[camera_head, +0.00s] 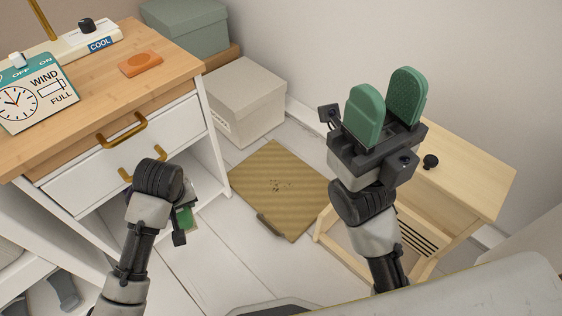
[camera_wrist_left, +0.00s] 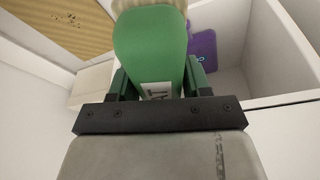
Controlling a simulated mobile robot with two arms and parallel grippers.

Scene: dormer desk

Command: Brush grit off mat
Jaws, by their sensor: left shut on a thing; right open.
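The tan ribbed mat (camera_head: 262,180) lies on the white floor in the head view, with dark grit (camera_head: 281,185) scattered near its middle. Part of the mat (camera_wrist_left: 50,30) and its grit (camera_wrist_left: 70,18) also show at upper left in the left wrist view. My left gripper (camera_wrist_left: 160,82) is shut on a green brush (camera_wrist_left: 152,45) with pale bristles at its far end. In the head view my left wrist mostly hides it, beside the white cabinet. My right gripper (camera_head: 387,105) is open and empty, its green pads pointing up, right of the mat and above it.
A small dark bar (camera_head: 270,225) lies at the mat's front edge. A grey-beige box (camera_head: 245,100) stands behind the mat. A wooden-topped cabinet (camera_head: 165,60) stands left, a low wooden bench (camera_head: 470,175) right. A purple item (camera_wrist_left: 203,47) is in a white compartment.

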